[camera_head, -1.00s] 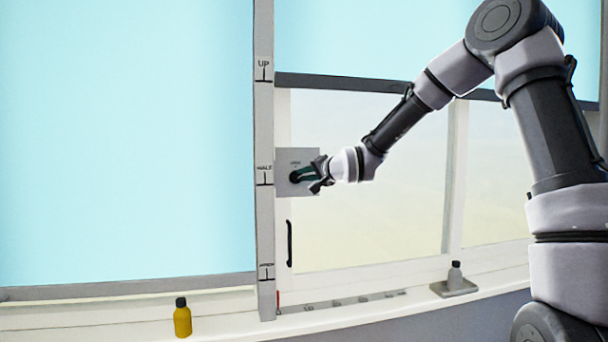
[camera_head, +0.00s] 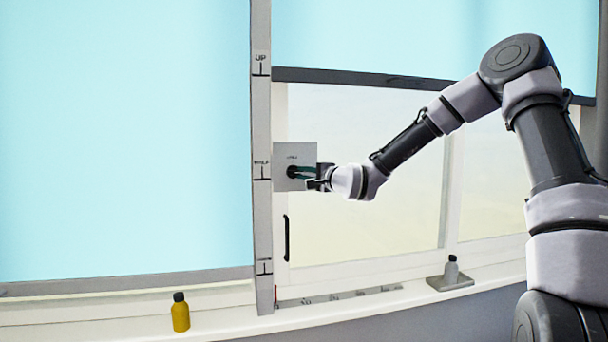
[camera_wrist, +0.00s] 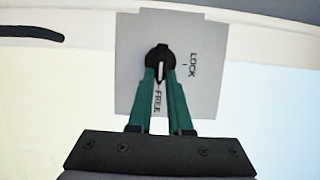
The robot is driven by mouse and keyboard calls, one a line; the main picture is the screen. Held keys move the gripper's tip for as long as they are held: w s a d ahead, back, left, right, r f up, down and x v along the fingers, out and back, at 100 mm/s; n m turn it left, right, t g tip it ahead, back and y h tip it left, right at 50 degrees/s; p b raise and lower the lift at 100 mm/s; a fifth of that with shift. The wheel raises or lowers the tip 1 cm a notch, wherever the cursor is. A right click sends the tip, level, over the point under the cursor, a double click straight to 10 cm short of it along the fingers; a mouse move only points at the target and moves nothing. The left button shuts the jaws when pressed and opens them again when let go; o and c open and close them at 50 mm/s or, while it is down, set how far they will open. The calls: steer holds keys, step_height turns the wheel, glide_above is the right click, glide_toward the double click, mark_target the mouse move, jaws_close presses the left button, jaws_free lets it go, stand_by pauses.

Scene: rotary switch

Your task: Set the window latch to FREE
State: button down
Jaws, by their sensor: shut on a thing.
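The window latch is a grey square plate (camera_head: 283,153) on the window frame, with a round dark knob (camera_wrist: 160,51) at its middle. In the wrist view (camera_wrist: 205,100) the plate shows LOCK on the right and FREE below the knob. A white pointer line on the knob points down towards FREE. My gripper (camera_head: 299,172) is shut on the knob, with a green finger on each side of it. It also shows in the wrist view (camera_wrist: 161,74). In the head view the fingers reach in from the right, almost level, and hide the FREE label.
A dark handle (camera_head: 286,238) is below the plate. A post (camera_head: 261,120) marked UP and HALF stands to its left. A yellow bottle (camera_head: 180,315) and a grey bottle (camera_head: 451,270) on a tray stand on the sill. Blinds hang left and above.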

stand_by(0.3)
steer(key=c, duration=0.8)
jaws_free()
steer(key=shift+c, duration=0.2)
steer(key=v, duration=1.1)
steer(key=shift+a, duration=0.1)
